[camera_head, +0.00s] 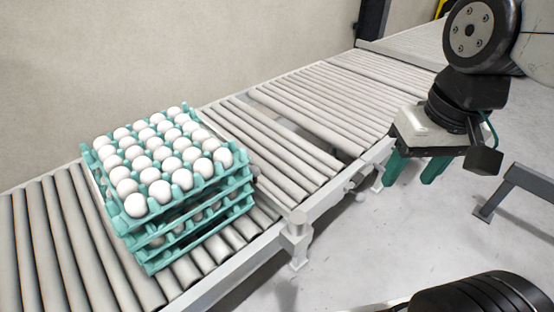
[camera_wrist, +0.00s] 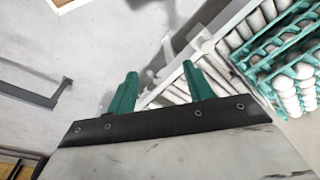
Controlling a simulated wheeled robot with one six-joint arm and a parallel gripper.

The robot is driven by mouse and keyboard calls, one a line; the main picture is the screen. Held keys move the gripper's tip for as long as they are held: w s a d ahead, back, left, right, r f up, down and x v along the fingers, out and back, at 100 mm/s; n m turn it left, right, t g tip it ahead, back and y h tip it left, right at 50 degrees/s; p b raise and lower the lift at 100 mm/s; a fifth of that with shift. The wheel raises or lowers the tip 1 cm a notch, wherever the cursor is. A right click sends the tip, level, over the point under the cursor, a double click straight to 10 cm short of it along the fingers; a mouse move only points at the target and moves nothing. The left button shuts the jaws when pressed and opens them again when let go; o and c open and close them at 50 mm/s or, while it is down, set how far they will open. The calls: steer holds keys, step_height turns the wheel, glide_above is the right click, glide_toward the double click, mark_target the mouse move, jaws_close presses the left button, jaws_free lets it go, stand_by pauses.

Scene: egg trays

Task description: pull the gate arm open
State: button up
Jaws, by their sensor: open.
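My gripper (camera_head: 413,176) hangs at the right in the head view, fingers down and apart, with nothing between them. It is in front of the conveyor's near side, over the floor. In the wrist view its two green fingers (camera_wrist: 158,80) are spread. A light post (camera_head: 297,225) stands at the conveyor's near rail, left of my gripper. A short grey rod-like part (camera_head: 354,186) sticks out from the rail between post and gripper. I cannot tell for sure which part is the gate arm. My gripper touches neither part in the head view.
Stacked green trays of white eggs (camera_head: 149,262) stand on the roller conveyor (camera_head: 330,100), left of a gap in the rollers. They also show in the wrist view (camera_wrist: 262,52). A dark metal frame (camera_head: 515,185) stands at the right. Floor between is clear.

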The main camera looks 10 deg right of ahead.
steer(key=w+a+f+m+y, duration=0.2)
steer(key=w+a+m, duration=0.3)
steer(key=w, duration=0.5)
steer(key=m+g+y, duration=0.1)
steer(key=m+y, duration=0.2)
steer(key=m, duration=0.4)
glide_toward(257, 167)
steer(key=f, duration=0.1)
steer(key=x, duration=0.7)
steer(key=shift+w+a+f, duration=0.1)
steer(key=shift+a, duration=0.3)
steer(key=shift+a+f, duration=0.3)
steer(key=shift+f, duration=0.35)
jaws_close()
